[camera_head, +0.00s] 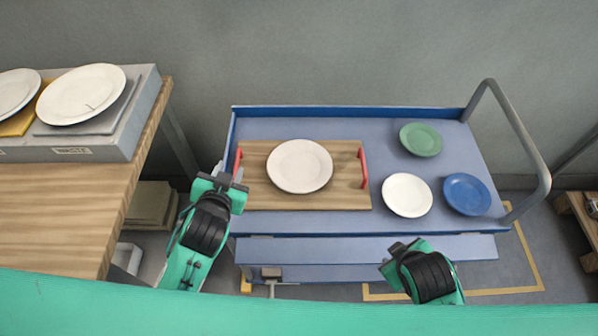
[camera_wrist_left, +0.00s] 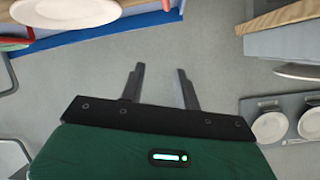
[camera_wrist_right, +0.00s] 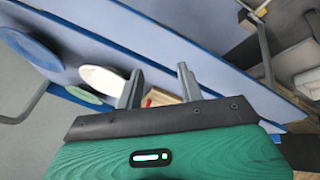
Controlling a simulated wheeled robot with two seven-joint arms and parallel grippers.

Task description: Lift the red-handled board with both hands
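The wooden board (camera_head: 340,192) lies flat on the blue cart, with a red handle at its left end (camera_head: 238,161) and another at its right end (camera_head: 363,168). A white plate (camera_head: 300,166) sits on the board. My left gripper (camera_head: 231,179) is beside the board's left end, close to the left handle; contact cannot be told. In the left wrist view its fingers (camera_wrist_left: 160,86) are apart with only floor between them. My right gripper (camera_head: 402,246) is at the cart's front, apart from the board. In the right wrist view its fingers (camera_wrist_right: 160,86) are apart and empty.
Right of the board on the cart (camera_head: 300,125) are a loose white plate (camera_head: 407,195), a blue plate (camera_head: 467,194) and a green plate (camera_head: 421,140). The cart's grey push bar (camera_head: 520,130) rises at the right. A wooden table (camera_head: 60,205) with plates stands at the left.

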